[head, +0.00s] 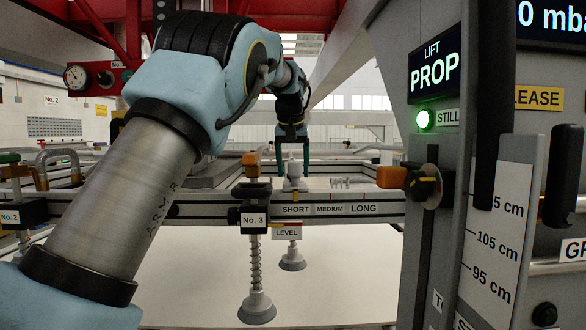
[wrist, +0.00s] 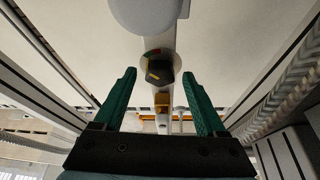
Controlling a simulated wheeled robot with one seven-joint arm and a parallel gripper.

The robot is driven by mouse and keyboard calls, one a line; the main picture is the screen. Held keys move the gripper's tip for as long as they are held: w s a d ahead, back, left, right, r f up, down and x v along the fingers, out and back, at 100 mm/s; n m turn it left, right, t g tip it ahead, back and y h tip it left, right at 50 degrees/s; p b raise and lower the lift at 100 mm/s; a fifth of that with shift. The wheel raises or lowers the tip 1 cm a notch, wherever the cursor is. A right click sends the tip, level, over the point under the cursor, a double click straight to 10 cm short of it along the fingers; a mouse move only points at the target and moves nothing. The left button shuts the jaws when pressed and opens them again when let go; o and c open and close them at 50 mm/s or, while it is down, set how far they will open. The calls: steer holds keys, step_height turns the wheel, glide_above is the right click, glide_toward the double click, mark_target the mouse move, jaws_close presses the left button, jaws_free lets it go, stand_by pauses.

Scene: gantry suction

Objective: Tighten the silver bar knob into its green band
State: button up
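My gripper (head: 292,172) points down over the beam in the head view, its two green fingers apart. A pale silvery fitting (head: 294,184) stands on the beam just below and between the fingertips; its bar shape is too small to make out. In the wrist view, my gripper (wrist: 159,74) is open and nothing is gripped. A dark knob (wrist: 158,72) with an orange mark shows between the fingertips, with a small red and green band (wrist: 152,53) along its edge. A pale rounded piece (wrist: 148,14) is cut off at the top; I cannot tell whether it is the silver knob.
The beam (head: 330,209) carries SHORT, MEDIUM and LONG marks. A No. 3 suction cup (head: 257,307) and another cup (head: 292,260) hang beneath it, above a pale panel (head: 345,280). A grey control column (head: 400,75) stands close at right. Rails run along both sides in the wrist view.

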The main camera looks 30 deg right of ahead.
jaws_close()
steer(key=shift+a+r+m+p, duration=0.1)
steer(key=shift+r+m+p, duration=0.05)
steer(key=shift+m+p, duration=0.3)
steer(key=shift+m+h, duration=0.3)
steer(key=shift+m, duration=0.35)
steer(key=shift+o, duration=0.7)
jaws_free()
steer(key=shift+g, duration=0.3)
steer(key=b+v, duration=0.1)
steer(key=v, duration=0.9)
steer(key=shift+r, duration=0.25)
steer(key=shift+s, duration=0.1)
steer(key=shift+s, duration=0.1)
